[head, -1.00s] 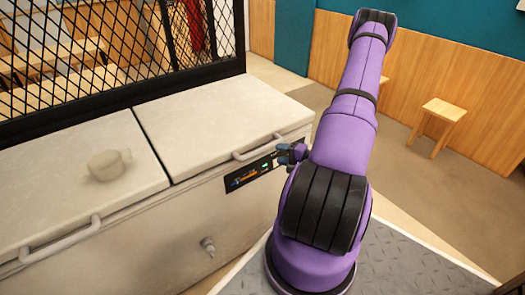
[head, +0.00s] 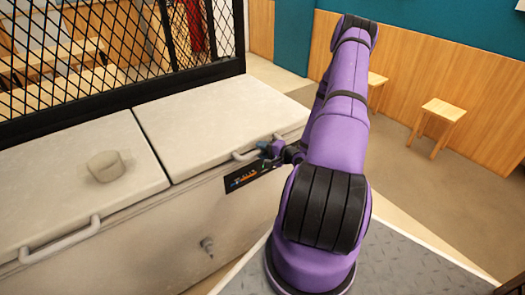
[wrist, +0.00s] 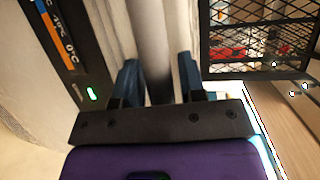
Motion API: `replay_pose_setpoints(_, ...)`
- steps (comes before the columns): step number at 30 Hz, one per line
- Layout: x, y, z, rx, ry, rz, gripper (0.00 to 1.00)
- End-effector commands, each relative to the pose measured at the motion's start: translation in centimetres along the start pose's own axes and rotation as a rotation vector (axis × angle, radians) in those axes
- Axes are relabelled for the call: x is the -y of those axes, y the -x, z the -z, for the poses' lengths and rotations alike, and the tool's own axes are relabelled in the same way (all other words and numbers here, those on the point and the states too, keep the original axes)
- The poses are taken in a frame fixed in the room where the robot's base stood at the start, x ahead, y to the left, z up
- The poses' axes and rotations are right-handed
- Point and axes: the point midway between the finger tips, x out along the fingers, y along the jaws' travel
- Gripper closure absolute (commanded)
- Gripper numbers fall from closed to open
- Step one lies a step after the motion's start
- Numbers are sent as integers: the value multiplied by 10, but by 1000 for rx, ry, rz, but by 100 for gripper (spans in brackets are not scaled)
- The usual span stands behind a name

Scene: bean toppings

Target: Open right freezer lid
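The right freezer lid (head: 215,120) is a pale flat panel lying shut on the chest freezer. Its light bar handle (head: 243,155) is on the front edge. My gripper (head: 268,149) is at the right part of this handle, in front of the lid. In the wrist view, the two blue fingers of my gripper (wrist: 158,80) stand apart, with the handle bar (wrist: 148,35) running between them. The fingers look open around the bar; firm contact does not show. My purple arm hides part of the freezer's right end.
A black mesh screen (head: 120,60) rises behind the freezer. A control panel (head: 250,175) is below the right handle. Wooden stools (head: 436,125) stand on the open floor to the right.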

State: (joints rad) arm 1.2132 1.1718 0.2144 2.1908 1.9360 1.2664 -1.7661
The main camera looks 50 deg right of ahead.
Motion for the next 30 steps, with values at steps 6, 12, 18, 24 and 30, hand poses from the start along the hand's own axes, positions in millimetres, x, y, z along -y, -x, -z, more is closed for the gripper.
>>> replay_pose_setpoints(6,0,0,0,0,0,0,100)
replay_pose_setpoints(12,3,1,0,0,-1,-3,100)
replay_pose_setpoints(18,18,3,-1,1,-6,-23,100)
replay_pose_setpoints(24,49,6,-2,0,-21,-66,100)
replay_pose_setpoints(30,90,8,-3,1,-43,-124,100)
